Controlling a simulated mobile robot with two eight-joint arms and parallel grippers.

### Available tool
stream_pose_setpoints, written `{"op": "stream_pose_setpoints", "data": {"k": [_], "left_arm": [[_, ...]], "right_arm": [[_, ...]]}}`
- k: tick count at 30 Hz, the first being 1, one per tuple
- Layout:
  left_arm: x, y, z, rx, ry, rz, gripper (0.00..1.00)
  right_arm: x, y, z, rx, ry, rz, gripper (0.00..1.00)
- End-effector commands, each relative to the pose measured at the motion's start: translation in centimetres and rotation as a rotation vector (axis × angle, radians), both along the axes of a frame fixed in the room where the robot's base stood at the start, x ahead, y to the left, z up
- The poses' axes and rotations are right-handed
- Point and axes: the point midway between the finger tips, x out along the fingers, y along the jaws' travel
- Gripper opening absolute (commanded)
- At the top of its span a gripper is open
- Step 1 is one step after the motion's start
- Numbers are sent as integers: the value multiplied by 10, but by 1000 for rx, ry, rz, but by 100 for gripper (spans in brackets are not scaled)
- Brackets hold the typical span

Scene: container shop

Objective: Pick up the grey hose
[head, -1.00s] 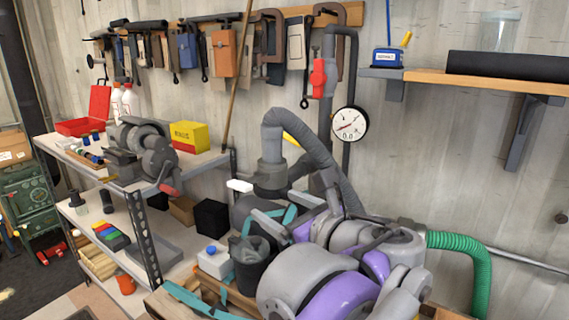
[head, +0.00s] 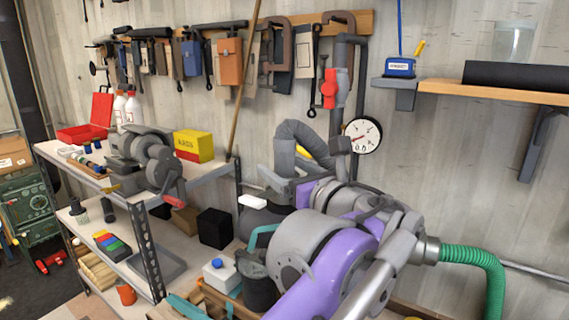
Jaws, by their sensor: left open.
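The grey hose (head: 305,138) is a ribbed, bent hose near the wall in the middle of the head view. It rises from a grey pipe fitting (head: 285,158), arches over to the right and drops behind my left gripper. My left gripper (head: 304,166) is at the end of my purple and grey arm. Its grey fingers are apart, one on each side of the hose's lower part as seen from here. I cannot tell whether they touch the hose. My arm hides the hose's lower end. My right gripper is not in view.
A pressure gauge (head: 363,135) and a red valve (head: 330,88) are close to the hose. A shelf unit on the left holds a vise (head: 150,158) and a yellow box (head: 193,146). A green hose (head: 475,255) is at right. A wooden wall shelf (head: 490,90) juts out upper right.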

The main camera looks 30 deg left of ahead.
Motion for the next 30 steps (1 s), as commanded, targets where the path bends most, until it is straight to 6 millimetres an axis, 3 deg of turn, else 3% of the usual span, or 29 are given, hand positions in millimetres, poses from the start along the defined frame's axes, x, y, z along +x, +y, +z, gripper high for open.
{"op": "stream_pose_setpoints", "data": {"k": [9, 17, 30], "left_arm": [[26, 33, -1, 0, -1, 4, 83], [27, 34, -2, 0, 0, 0, 81], [27, 34, -1, -1, -1, 1, 2]], "right_arm": [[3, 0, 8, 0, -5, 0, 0], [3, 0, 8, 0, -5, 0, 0], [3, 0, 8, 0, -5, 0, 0]]}}
